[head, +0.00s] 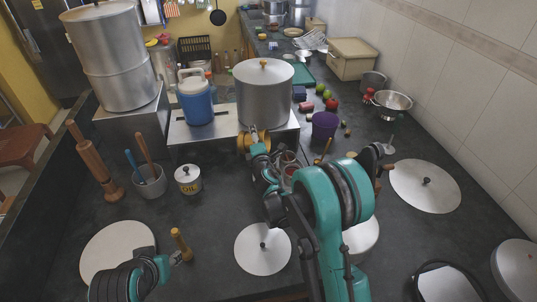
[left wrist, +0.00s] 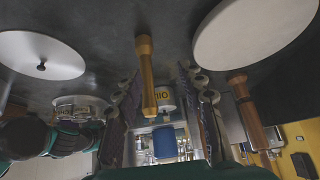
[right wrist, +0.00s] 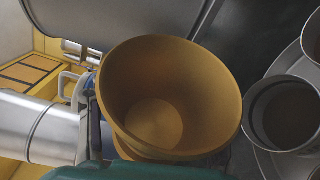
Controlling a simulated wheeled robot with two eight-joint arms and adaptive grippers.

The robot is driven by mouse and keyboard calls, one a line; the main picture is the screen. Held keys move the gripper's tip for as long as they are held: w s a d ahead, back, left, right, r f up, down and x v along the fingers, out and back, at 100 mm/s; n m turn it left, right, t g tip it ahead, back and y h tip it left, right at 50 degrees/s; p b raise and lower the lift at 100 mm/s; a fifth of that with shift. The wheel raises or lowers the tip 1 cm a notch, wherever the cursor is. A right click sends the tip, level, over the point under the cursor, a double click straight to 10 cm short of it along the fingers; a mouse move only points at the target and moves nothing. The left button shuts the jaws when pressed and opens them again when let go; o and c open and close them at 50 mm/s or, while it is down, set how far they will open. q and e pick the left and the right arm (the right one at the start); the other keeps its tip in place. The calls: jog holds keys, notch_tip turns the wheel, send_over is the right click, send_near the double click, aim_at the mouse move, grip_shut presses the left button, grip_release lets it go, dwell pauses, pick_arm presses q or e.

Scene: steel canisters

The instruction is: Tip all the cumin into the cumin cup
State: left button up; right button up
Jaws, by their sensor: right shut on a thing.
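My right gripper (head: 258,150) is shut on a mustard-yellow cup (head: 246,141), in front of the large lidded pot. In the right wrist view the cup (right wrist: 170,95) fills the middle, mouth toward the camera. I see its smooth inner wall and a paler round floor; I cannot tell whether cumin lies there. Steel cups (right wrist: 285,113) stand to the right of it, apart. In the head view small cups (head: 288,158) show partly behind my right arm; no cumin label is readable. My left gripper (left wrist: 165,115) is open and empty, with a wooden pestle (left wrist: 146,70) beyond its fingers.
The lidded pot (head: 264,95) and blue jug (head: 196,101) stand on a steel stand behind. An oil pot (head: 187,180), a utensil holder (head: 149,182) and a purple cup (head: 324,127) stand nearby. Flat lids (head: 262,250) lie in front. Bare counter shows at centre left.

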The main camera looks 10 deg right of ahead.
jog(key=n, duration=0.1)
jog(key=n+g+p, duration=0.1)
jog(key=n+p, duration=0.1)
jog(key=shift+a+r+n+g+h, duration=0.25)
jog(key=shift+r+n+g+h, duration=0.05)
jog(key=shift+r+h, duration=0.1)
jog(key=shift+w+a+n+g+h+p, duration=0.1)
jog(key=shift+n+g+h+p, duration=0.25)
jog(key=shift+n, duration=0.55)
jog(key=shift+f+n+g+h, duration=0.1)
jog(key=shift+n+g+h, duration=0.15)
jog(key=shift+n, duration=0.25)
notch_tip(320, 180, up, 2)
jog(key=shift+r+n+g+h+p, duration=0.1)
jog(key=shift+n+g+h+p, duration=0.35)
jog(key=shift+n+p, duration=0.6)
jog(key=shift+r+n+g+h+p, duration=0.25)
jog(key=shift+r+n+h+p, duration=0.4)
jog(key=shift+r+n+p, duration=0.25)
jog(key=shift+r+n+h, duration=0.4)
jog(key=shift+r+n, duration=0.15)
